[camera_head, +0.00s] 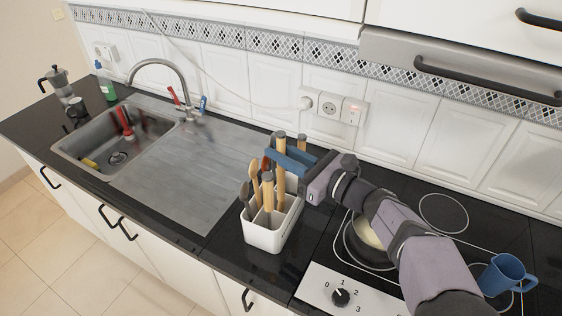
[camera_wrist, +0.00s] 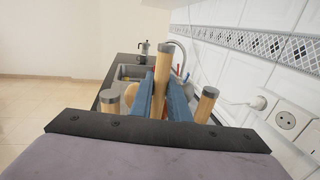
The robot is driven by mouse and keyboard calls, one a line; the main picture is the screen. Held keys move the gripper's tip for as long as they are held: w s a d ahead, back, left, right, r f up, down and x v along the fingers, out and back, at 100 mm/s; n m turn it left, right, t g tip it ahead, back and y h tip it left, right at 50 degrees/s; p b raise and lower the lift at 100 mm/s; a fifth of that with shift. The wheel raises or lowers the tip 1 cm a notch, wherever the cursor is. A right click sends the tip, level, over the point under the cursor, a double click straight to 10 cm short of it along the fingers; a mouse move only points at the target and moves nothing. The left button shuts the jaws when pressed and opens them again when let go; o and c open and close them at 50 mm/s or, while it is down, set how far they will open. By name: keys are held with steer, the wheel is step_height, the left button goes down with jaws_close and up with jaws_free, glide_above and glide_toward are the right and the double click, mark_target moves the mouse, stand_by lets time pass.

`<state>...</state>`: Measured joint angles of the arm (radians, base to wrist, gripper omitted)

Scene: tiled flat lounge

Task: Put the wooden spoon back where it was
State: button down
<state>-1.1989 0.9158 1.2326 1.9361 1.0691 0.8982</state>
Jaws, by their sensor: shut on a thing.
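My gripper (camera_head: 275,159) is over the back part of a white divided utensil holder (camera_head: 262,238). Its blue fingers are shut on the upright wooden handle (camera_wrist: 161,82) of a utensil with a grey end cap. The lower end of this utensil is hidden, so I cannot tell if it is the wooden spoon or how deep it sits in the holder. A light wooden utensil with a rounded head (camera_head: 254,172) stands at the holder's left. More wooden handles with grey caps stand in it, one (camera_head: 268,190) at the front.
A pan (camera_head: 367,232) sits on the hob below my arm. A blue mug (camera_head: 505,273) stands at the right. The sink (camera_head: 100,150) and its bare steel drainer (camera_head: 195,175) lie left of the holder. A wall socket (camera_head: 328,106) is behind.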

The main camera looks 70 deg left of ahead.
steer(key=shift+f+p, duration=0.65)
steer(key=shift+f, duration=1.4)
steer(key=c, duration=1.7)
jaws_free()
steer(key=b+v, duration=0.4)
steer(key=v, duration=0.8)
